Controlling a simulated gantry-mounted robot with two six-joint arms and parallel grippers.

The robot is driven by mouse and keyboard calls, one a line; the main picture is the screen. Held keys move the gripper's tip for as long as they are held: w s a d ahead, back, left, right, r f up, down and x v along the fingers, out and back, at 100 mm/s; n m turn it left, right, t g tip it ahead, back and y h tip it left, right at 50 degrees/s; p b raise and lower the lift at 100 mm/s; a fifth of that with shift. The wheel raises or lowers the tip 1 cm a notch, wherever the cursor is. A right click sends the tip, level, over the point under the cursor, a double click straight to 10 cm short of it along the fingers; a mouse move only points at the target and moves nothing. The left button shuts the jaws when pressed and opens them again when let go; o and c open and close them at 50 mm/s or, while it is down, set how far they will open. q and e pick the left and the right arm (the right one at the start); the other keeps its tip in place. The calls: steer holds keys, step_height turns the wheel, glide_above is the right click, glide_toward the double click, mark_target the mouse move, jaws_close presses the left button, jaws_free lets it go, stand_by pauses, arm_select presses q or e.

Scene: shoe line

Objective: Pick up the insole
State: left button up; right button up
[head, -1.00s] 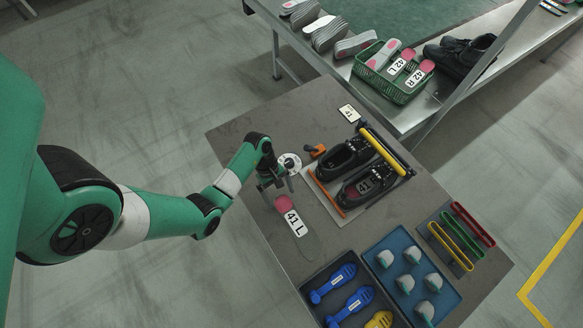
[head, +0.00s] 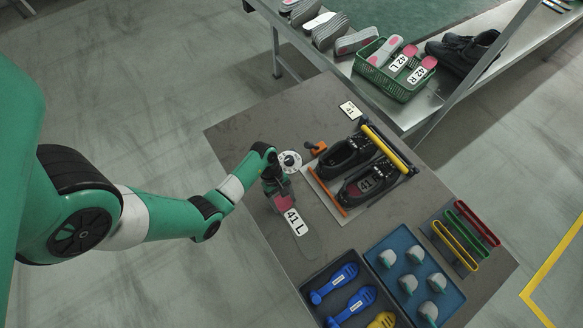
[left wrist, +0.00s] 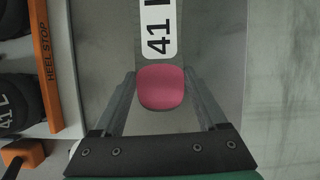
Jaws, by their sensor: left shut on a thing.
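The insole (head: 297,222) has a pink heel, a grey body and a white "41 L" label. It is at the table's left part in the head view. In the left wrist view its pink heel (left wrist: 161,88) lies between the two fingers. My left gripper (head: 277,195) is shut on the insole at the heel end and partly covers it in the head view. I cannot tell whether the insole is clear of the tabletop. My right gripper is not in view.
Two black shoes (head: 368,182) sit in a fixture with an orange heel stop (head: 328,196) right of the gripper. A white disc (head: 290,161) is just behind it. Trays with blue lasts (head: 333,284) and grey pieces (head: 411,283) stand in front. The table's left edge is close.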

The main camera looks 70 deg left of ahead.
arm_select(q)
steer(key=shift+c, duration=0.9)
steer(key=shift+r, duration=0.1)
steer(key=shift+r, duration=0.25)
steer(key=r+p, duration=0.2)
steer(key=r, duration=0.1)
steer(key=r+p, duration=0.1)
steer(key=shift+s+d+r, duration=0.25)
steer(key=shift+s+d, duration=0.1)
steer(key=s+d+r+p, duration=0.5)
steer(key=s+d+r, duration=0.3)
steer(key=s+d, duration=0.1)
step_height(320, 180, up, 19)
steer(key=p, duration=1.9)
steer(key=shift+s+r, duration=0.15)
